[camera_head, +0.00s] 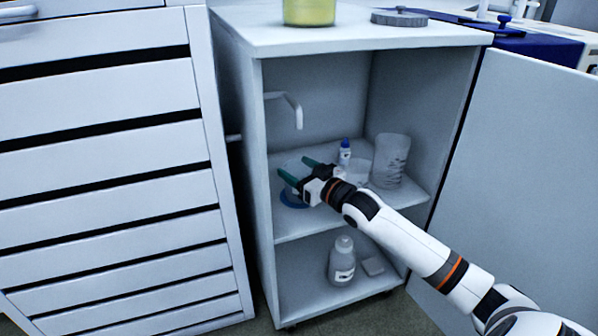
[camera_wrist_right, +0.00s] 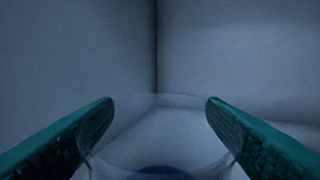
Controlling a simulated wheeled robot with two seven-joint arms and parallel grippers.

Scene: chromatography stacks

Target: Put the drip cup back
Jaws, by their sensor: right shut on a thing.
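The drip cup (camera_wrist_right: 158,140) is clear and sits between the two green fingers of my right gripper (camera_wrist_right: 160,110) in the wrist view. The fingers press on it from both sides. In the head view my right gripper (camera_head: 297,172) reaches into the open cabinet over the left part of the middle shelf. The cup is hard to make out there. A blue round patch (camera_head: 293,199) shows just below the fingers; I cannot tell if it is the cup's base or a mark on the shelf. A white bent spout (camera_head: 297,112) hangs above. My left gripper is not in view.
On the middle shelf (camera_head: 290,229) stand a small blue-capped bottle (camera_head: 345,152) and a beaker (camera_head: 390,160) at the right. A bottle (camera_head: 342,262) stands on the lower shelf. The cabinet door (camera_head: 520,160) is open to the right; a drawer unit (camera_head: 110,170) is at left.

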